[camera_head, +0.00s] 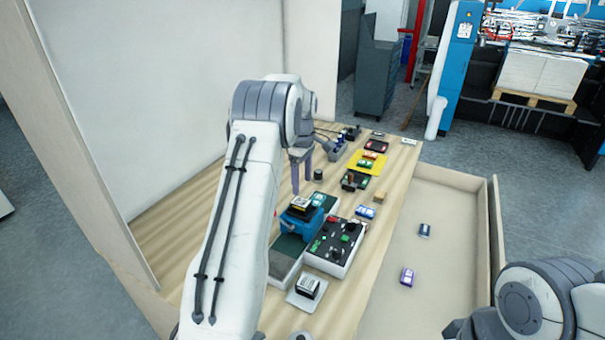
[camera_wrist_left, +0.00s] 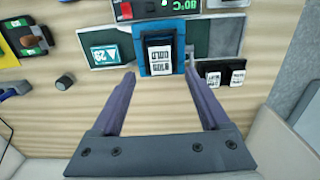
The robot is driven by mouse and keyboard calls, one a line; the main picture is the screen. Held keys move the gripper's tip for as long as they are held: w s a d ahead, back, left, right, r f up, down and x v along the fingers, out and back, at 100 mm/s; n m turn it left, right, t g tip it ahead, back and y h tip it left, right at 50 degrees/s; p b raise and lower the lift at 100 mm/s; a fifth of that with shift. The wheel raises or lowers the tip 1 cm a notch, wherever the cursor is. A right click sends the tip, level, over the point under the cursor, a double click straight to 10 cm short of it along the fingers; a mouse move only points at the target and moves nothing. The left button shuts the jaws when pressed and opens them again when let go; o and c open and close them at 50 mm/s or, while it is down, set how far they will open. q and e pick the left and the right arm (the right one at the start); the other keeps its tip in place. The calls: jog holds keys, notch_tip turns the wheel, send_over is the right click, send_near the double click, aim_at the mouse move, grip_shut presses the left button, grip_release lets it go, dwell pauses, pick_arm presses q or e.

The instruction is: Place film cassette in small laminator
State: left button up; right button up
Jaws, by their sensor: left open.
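My left gripper (camera_head: 302,180) is open and empty, fingers pointing down above the table. In the left wrist view its two purple fingers (camera_wrist_left: 160,74) are spread apart. Between and beyond their tips is a blue machine (camera_wrist_left: 145,67), which looks like the small laminator. It also shows in the head view (camera_head: 290,221), in front of the fingers. A black cassette with a white printed label (camera_wrist_left: 161,60) sits in its top; the fingers do not touch it. Another black block with a white label (camera_head: 309,287) rests on a pale plate. My right gripper is out of frame.
A tray with black top and small coloured parts (camera_head: 318,255) stands right of the blue machine. A yellow mat (camera_head: 376,168) lies farther back. A lower bin (camera_head: 430,190) on the right holds two small boxes. A white wall panel (camera_head: 150,90) borders the left.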

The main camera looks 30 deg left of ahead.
pick_arm(q)
notch_tip(320, 180, up, 4)
jog(key=r, duration=0.1)
jog(key=s+d+r+m, duration=0.1)
jog(key=s+d+m, duration=0.3)
jog(key=d, duration=0.5)
jog(key=s+d+r+m, duration=0.2)
jog(key=s+d+m, duration=0.15)
jog(key=d, duration=0.45)
jog(key=s+d+r+m, duration=0.1)
jog(key=s+d+m, duration=0.3)
jog(key=d, duration=0.5)
jog(key=s+d+f+m, duration=0.2)
jog(key=s+m, duration=0.5)
jog(key=s, duration=0.5)
jog(key=s+d+f+m+h, duration=0.1)
jog(key=s+d+m, duration=0.4)
jog(key=s, duration=0.8)
jog(key=shift+f+m+b, duration=0.3)
jog(key=shift+f+m, duration=0.3)
jog(key=shift+m, duration=0.65)
jog(key=shift+d, duration=0.1)
